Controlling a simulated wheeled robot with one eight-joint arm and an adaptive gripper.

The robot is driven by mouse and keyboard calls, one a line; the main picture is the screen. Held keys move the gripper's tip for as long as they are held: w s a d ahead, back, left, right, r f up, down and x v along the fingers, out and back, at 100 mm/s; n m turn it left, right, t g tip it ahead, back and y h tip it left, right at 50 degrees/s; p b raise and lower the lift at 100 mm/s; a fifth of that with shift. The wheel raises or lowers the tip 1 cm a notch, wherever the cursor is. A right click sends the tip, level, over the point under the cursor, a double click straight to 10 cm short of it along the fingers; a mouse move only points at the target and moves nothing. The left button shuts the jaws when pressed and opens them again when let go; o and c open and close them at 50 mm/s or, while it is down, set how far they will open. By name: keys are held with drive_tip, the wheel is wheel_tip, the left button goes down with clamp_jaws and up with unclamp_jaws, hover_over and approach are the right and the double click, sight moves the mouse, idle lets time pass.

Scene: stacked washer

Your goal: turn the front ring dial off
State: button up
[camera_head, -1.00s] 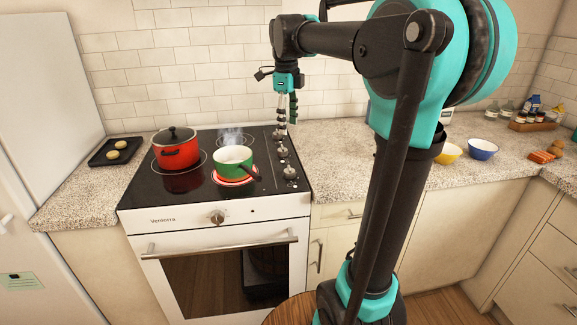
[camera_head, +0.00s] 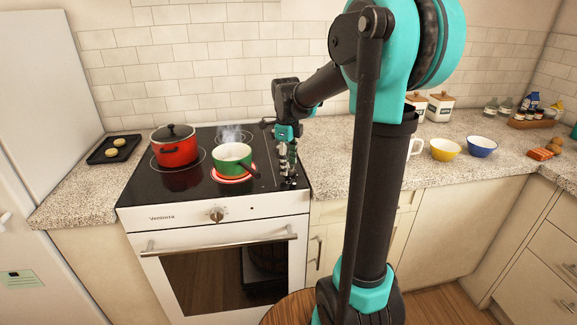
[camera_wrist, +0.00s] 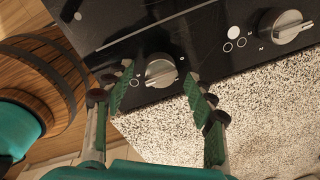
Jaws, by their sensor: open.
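The front dial (camera_wrist: 160,70), a silver round knob with a raised grip bar, is on the black cooktop near its front right corner. My gripper (camera_wrist: 158,78) is open, with one green-padded finger on each side of this dial. I cannot tell whether the fingers touch it. In the head view my gripper (camera_head: 289,178) points down over the cooktop's right edge and largely hides the dials. A cooktop ring (camera_head: 232,178) glows red under a green pot (camera_head: 232,155), which steams.
A second dial (camera_wrist: 285,27) lies farther along the row. A red lidded pot (camera_head: 175,146) stands on the left of the cooktop (camera_head: 140,190). A separate knob (camera_head: 216,215) is on the oven front. Speckled counter (camera_head: 335,150) to the right is clear nearby.

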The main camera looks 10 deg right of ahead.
drive_tip(key=shift+f, duration=0.55)
drive_tip(key=c, duration=1.2)
drive_tip(key=shift+o, duration=0.2)
